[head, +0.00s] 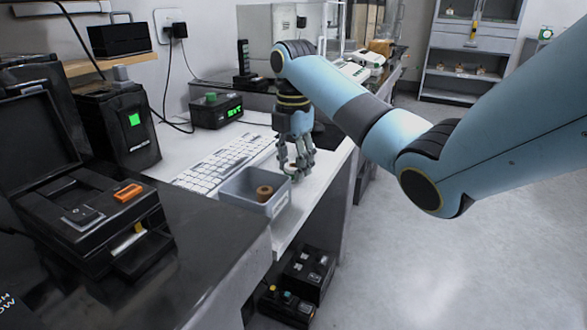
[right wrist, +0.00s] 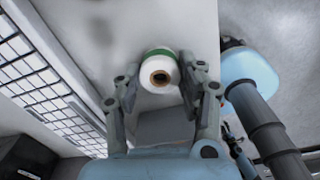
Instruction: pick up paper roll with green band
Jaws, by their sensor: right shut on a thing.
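The paper roll with green band (right wrist: 158,68) shows in the right wrist view as a white roll with a green band and a brown core facing the camera. My right gripper (right wrist: 163,80) has one finger on each side of it and is shut on it. In the head view my right gripper (head: 298,165) points down over the white table, beside the keyboard and just behind the grey bin; the roll is hidden there by the fingers. I cannot tell whether the roll is clear of the table. My left gripper is not in view.
A grey bin (head: 237,200) holding a brown ring-shaped roll (head: 264,193) stands close in front of the gripper. A white keyboard (head: 226,163) lies to its left. A scale with a green display (head: 217,111) stands behind. A black printer (head: 90,225) is at left.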

